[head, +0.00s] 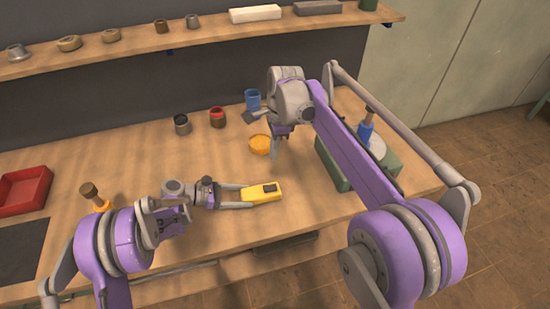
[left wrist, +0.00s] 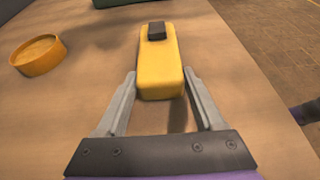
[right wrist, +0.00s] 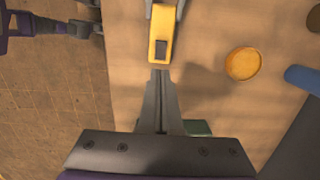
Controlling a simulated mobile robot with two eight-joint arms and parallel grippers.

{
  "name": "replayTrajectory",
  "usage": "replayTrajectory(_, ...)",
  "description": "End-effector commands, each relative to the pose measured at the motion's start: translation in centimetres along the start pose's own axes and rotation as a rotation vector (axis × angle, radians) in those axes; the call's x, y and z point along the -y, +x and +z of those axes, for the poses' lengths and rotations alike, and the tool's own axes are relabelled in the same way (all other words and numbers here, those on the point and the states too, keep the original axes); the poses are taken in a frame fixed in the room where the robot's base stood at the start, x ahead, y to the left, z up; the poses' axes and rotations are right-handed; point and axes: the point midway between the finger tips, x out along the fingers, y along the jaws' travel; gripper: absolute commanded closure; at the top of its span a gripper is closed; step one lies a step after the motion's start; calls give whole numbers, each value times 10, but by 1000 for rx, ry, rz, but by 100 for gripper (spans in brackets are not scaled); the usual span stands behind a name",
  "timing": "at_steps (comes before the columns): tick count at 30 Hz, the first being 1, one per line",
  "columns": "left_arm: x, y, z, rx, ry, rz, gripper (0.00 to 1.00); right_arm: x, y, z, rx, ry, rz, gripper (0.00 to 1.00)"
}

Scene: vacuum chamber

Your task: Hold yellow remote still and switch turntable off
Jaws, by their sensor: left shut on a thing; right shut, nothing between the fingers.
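The yellow remote (head: 255,194) is a long yellow block with a dark switch (head: 270,188) near its right end. My left gripper (head: 247,197) is shut on its left end, one finger along each side, as the left wrist view (left wrist: 160,84) shows. I cannot tell whether the remote touches the bench. My right gripper (right wrist: 160,76) is shut and empty, its tips close to the switch end in the right wrist view; whether they touch is unclear. A green box with a pale disc (head: 377,147), seemingly the turntable, stands at the right, partly hidden by my right arm. A blue item stands on it.
A shallow orange dish (head: 259,145) lies behind the remote. A blue cup (head: 253,98) and two small pots stand farther back. A red tray (head: 24,190) lies at far left. A shelf (head: 200,32) runs along the wall. The bench left of the dish is clear.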

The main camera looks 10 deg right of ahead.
Motion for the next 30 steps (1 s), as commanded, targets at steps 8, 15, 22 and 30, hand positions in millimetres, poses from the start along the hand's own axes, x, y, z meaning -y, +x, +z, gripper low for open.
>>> replayTrajectory(8, 0, 0, -1, -3, 0, 0, 100, 0, 2, 1, 0, 0, 0, 100)
replayTrajectory(15, 0, 0, -1, -3, 0, 0, 100, 0, 28, 1, 0, -1, 0, 100)
replayTrajectory(22, 0, 0, -1, -2, 0, 0, 100, 0, 79, 1, 0, -1, 0, 100)
replayTrajectory(30, 0, 0, -1, -2, 0, 1, 100, 0, 125, 1, 0, 0, 0, 100)
